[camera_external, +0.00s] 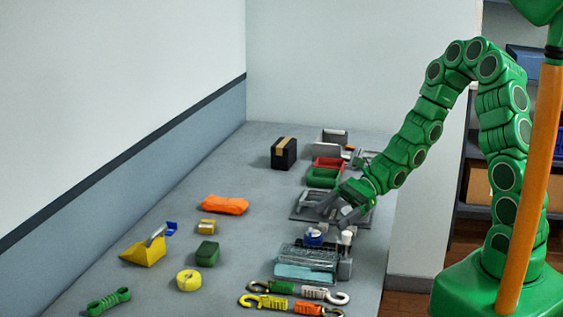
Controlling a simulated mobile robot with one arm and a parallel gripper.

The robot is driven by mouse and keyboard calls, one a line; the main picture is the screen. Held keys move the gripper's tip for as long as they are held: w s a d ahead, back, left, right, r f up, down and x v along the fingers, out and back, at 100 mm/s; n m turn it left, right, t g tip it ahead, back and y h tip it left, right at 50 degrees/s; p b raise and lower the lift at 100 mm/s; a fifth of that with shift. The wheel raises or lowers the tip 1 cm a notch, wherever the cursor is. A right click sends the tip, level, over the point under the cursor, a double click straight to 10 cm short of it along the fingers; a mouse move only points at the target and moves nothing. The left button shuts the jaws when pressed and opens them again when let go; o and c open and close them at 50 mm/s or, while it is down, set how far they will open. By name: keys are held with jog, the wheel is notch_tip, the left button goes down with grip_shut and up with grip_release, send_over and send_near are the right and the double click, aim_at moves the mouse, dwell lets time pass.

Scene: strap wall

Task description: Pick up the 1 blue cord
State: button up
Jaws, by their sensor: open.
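A small blue and white round item (314,237) sits on the grey table, just below my gripper in the picture. It may be the blue cord, but it is too small to tell. My gripper (336,210) is open, with its fingers pointing down over a dark grey tray (302,213). I see nothing between the fingers. The gripper appears apart from the blue item. Another small blue piece (171,228) shows at a yellow wedge-shaped holder (144,252) on the left. I cannot tell what that piece is.
Red (328,162) and green (322,178) bins stand behind the gripper, with a black box (284,153) to their left. A clear container (307,257) and hooked straps (265,301) lie in front. An orange bundle (223,205) lies left. The table's middle is mostly clear.

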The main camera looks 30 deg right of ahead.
aim_at(313, 233)
jog(key=f+m, duration=0.1)
jog(key=w+f+m, duration=0.1)
jog(key=f, duration=0.1)
jog(key=shift+w+a+f+t, duration=0.1)
jog(key=shift+w+t, duration=0.05)
jog(key=shift+t, duration=0.15)
jog(key=shift+x, duration=3.9)
jog(key=shift+c, duration=0.3)
jog(key=c, duration=1)
